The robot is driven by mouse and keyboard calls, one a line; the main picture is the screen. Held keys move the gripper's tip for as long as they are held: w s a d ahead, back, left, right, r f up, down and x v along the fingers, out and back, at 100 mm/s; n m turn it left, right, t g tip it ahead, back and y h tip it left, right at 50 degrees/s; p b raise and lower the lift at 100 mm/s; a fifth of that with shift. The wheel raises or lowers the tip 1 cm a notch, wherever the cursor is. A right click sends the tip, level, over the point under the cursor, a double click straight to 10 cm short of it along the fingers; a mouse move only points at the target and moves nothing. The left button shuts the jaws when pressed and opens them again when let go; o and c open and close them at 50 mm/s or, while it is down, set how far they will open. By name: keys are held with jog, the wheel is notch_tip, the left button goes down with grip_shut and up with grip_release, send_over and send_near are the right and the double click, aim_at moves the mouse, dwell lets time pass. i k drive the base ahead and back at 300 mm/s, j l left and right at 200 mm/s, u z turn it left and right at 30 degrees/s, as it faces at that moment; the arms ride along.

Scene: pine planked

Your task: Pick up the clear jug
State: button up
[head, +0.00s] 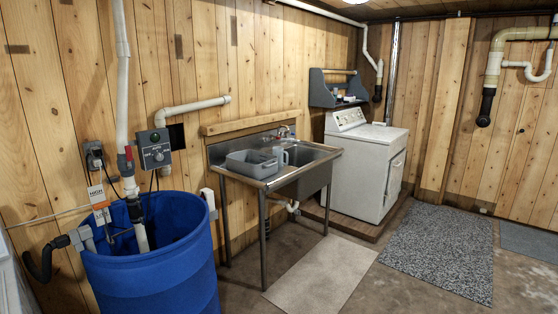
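The clear jug (281,156) stands upright at the steel sink unit (262,184), just right of a grey plastic tub (247,164). It looks small and translucent grey. Whether it rests on the drainboard or at the basin's edge is hard to tell. My gripper is not in view, and nothing is seen touching the jug.
A large blue barrel (150,270) with pipes stands at the front left. A white washer or dryer (365,165) stands right of the sink on a low platform. A beige mat (322,272) and a grey speckled rug (440,248) lie on open floor.

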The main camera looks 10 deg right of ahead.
aim_at(278, 151)
jog(key=i+l, duration=0.25)
jog(key=i, duration=0.3)
jog(key=i+l, duration=0.25)
jog(key=i, duration=0.25)
jog(key=i+l, duration=0.3)
jog(key=i, duration=0.25)
jog(key=i+l+u, duration=0.1)
jog(key=i+l, duration=0.15)
jog(key=i, duration=0.3)
jog(key=i+l, duration=0.3)
jog(key=i, duration=0.25)
